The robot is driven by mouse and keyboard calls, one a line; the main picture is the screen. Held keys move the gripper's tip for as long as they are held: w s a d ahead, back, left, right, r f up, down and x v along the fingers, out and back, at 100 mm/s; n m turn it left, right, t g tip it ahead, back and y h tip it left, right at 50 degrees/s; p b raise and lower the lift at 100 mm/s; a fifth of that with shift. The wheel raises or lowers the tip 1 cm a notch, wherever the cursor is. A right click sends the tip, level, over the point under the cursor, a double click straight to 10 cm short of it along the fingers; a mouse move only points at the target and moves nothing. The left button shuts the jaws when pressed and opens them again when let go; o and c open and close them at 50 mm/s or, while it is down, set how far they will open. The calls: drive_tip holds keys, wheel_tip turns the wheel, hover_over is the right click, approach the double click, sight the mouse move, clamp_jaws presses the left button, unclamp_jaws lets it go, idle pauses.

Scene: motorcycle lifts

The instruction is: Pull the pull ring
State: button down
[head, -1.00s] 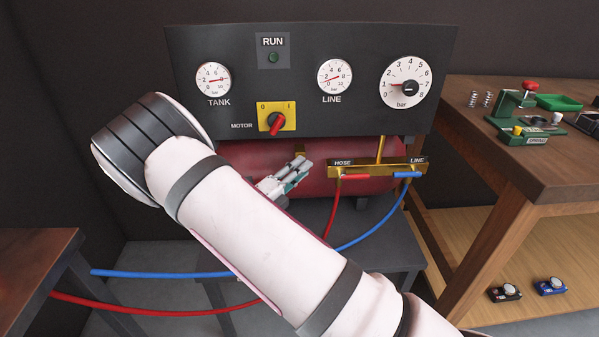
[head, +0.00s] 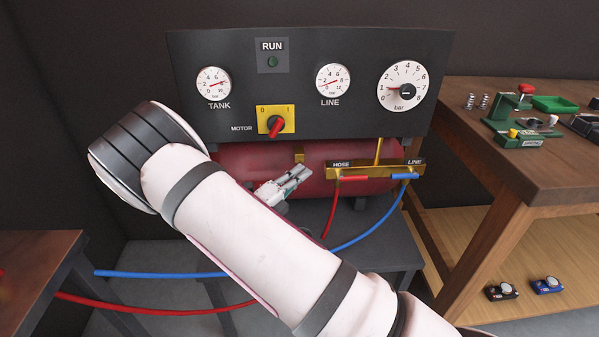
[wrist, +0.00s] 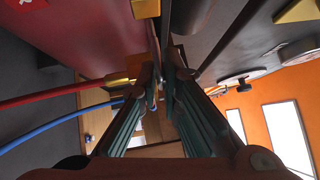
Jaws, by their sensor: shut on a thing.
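My gripper (head: 304,171) is in front of the dark red compressor tank (head: 240,160), below the brass fitting (head: 299,154). In the wrist view, my gripper's fingertips (wrist: 160,76) are close together with a thin, dark piece between them. This appears to be the pull ring, but its round shape is not clear in either view. The fingers hide most of it. In the head view the ring cannot be made out at the fingertips.
Right of my gripper is the brass manifold (head: 350,172) with a red hose (head: 333,212) and a blue hose (head: 385,226). The black gauge panel (head: 360,120) overhangs the tank. A wooden bench (head: 480,150) stands at the right.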

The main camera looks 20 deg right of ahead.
drive_tip(key=shift+r, duration=0.1)
drive_tip(key=c, duration=1.8)
unclamp_jaws()
drive_tip(key=v, duration=1.2)
